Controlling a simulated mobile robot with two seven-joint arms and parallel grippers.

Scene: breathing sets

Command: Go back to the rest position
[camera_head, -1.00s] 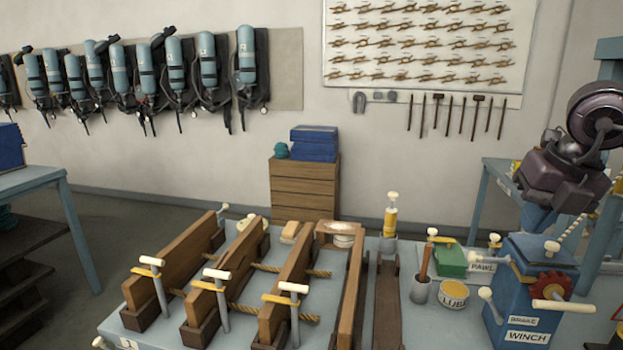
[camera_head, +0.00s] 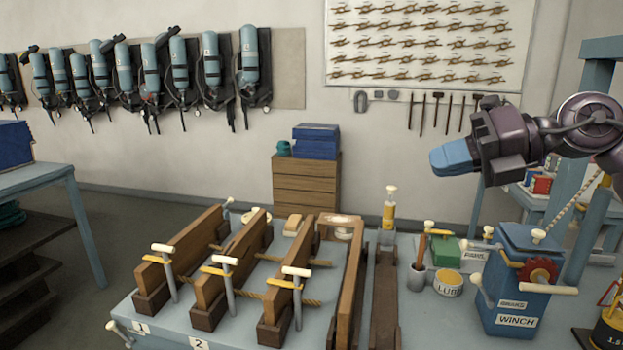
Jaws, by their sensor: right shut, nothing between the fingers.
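My right gripper (camera_head: 455,157) is at the upper right of the head view, at the end of my dark purple arm. Its blue fingers are shut with nothing between them and point left. It is in the air above the bench, apart from everything, with the wall and its tool rack behind it. The blue winch (camera_head: 512,280) stands on the bench below and to the right of it. My left gripper is not in view.
The bench (camera_head: 232,335) carries several wooden clamp boards (camera_head: 180,258) with T-handles, a lube tin (camera_head: 449,283), a grey cup (camera_head: 417,277) and a green box (camera_head: 447,250). A blue post (camera_head: 590,240) stands at right. Air tanks (camera_head: 249,60) hang on the far wall.

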